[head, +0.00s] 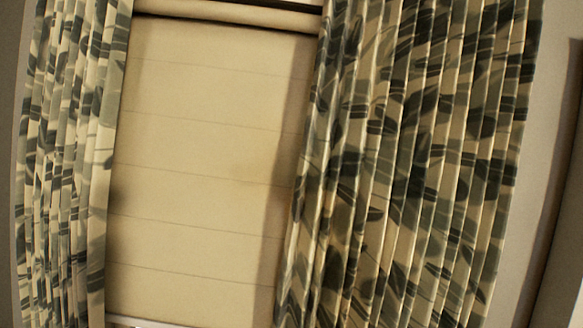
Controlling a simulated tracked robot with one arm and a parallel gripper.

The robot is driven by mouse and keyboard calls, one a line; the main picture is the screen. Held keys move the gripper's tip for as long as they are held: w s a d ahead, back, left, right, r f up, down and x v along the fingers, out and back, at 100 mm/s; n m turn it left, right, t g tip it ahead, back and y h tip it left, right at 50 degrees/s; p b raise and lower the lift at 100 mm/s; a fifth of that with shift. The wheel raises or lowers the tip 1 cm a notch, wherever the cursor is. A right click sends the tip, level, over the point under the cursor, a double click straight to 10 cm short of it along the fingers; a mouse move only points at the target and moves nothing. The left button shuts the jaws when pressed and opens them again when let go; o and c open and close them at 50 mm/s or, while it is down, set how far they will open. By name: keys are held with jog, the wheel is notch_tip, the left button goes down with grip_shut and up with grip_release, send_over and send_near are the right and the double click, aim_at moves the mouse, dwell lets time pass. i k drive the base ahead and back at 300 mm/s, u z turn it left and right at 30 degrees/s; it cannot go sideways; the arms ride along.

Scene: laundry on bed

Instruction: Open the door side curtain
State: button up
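Two patterned curtains hang at a window, cream with dark green-grey leaf shapes. The right curtain (415,165) is wide and falls in many vertical folds. The left curtain (70,160) is narrower and bunched at the left side. The frame does not show which of the two is on the door side. My gripper is not in the picture, so its state and its place relative to the curtains cannot be seen. The lower ends of both curtains are cut off by the bottom of the picture.
A cream roman blind (205,165) is lowered between the curtains, with a roll or rail (230,12) at its top. A pale sill edge (145,321) shows below it. Plain wall (545,150) lies right of the right curtain, and a dark brown vertical edge (565,250) stands at far right.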

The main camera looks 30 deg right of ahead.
aim_at(338, 23)
jog(key=i, duration=1)
